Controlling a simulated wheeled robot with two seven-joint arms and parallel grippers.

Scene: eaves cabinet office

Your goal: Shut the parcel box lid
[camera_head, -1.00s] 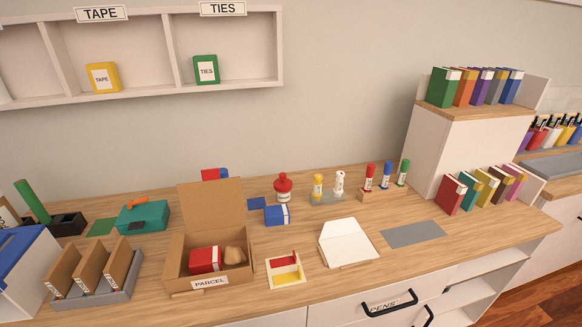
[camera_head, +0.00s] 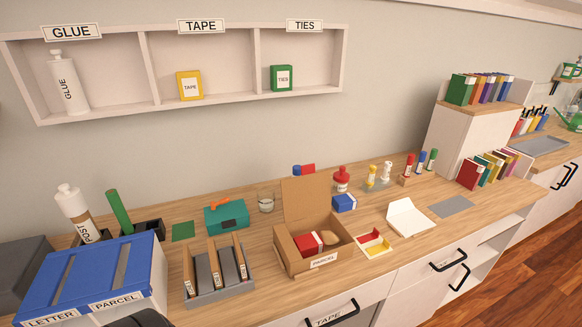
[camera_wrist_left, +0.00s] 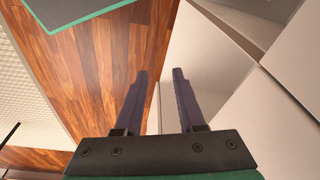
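The parcel box (camera_head: 293,262) is an open brown cardboard box on the desk, with a PARCEL label on its front. Its lid (camera_head: 306,200) stands upright at the back. Inside lie a red item (camera_head: 308,243) and a tan lumpy item (camera_head: 330,239). My left gripper (camera_wrist_left: 160,72) shows only in the left wrist view. Its two fingers are apart with nothing between them, above the wood floor and beside white cabinet faces. It is away from the box. My right gripper is not in view.
A divided holder (camera_head: 220,291) stands left of the box, and a blue-topped letter and parcel bin (camera_head: 140,262) is further left. A small yellow and red tray (camera_head: 376,251) and a white envelope (camera_head: 408,220) lie to the right. A teal toolbox (camera_head: 227,217) is behind.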

